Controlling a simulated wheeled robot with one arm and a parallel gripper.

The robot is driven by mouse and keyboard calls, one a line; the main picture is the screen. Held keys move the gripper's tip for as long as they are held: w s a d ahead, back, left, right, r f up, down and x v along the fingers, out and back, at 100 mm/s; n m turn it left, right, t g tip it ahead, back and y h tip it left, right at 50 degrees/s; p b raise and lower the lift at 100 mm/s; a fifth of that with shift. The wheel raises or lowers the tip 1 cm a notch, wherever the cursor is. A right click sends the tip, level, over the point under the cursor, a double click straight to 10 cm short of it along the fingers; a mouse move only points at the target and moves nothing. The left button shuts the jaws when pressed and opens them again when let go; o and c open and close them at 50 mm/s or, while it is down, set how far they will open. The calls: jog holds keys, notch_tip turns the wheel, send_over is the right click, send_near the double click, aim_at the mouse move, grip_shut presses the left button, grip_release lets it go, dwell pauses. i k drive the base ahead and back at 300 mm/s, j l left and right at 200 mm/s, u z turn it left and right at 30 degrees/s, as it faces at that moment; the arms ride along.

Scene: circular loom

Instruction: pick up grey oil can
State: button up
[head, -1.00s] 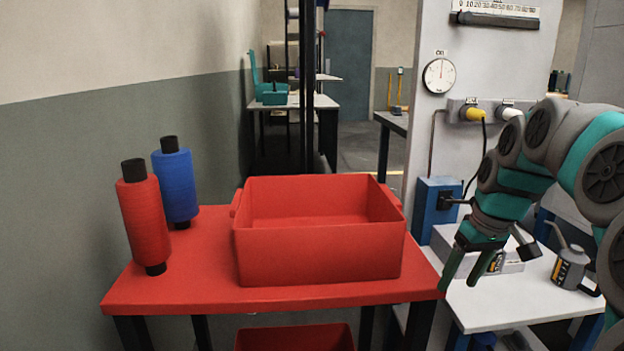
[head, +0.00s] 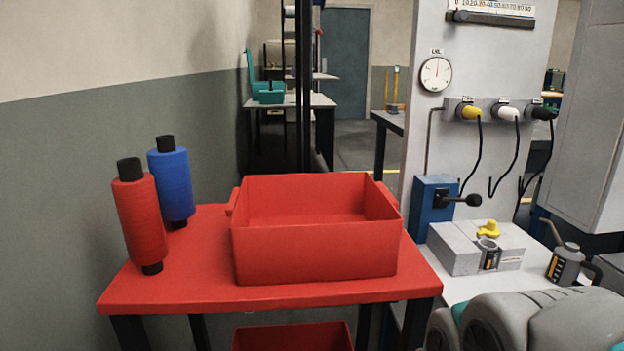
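The grey oil can (head: 567,263) stands upright on the white table at the right, with a long spout tilted to the left and a dark handle on its right. It has a label with yellow and dark markings. My arm shows at the lower right corner, in front of the table. My gripper is out of view, so I cannot see whether it is open or shut.
A grey box (head: 455,250) with a yellow knob (head: 488,229) stands left of the can. A blue box (head: 433,205) with a dark lever is behind it. A red bin (head: 315,250) and red and blue spools (head: 141,220) stand on the red table (head: 190,288).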

aim_at(567, 263)
jog(key=z, duration=1.35)
jog(key=i+l+z, duration=0.2)
jog(key=i, duration=0.25)
jog(key=k+l+z, duration=0.1)
jog(key=k+l, duration=0.25)
jog(key=i+j+u, duration=0.1)
jog(key=i+j, duration=0.15)
jog(key=i, duration=0.3)
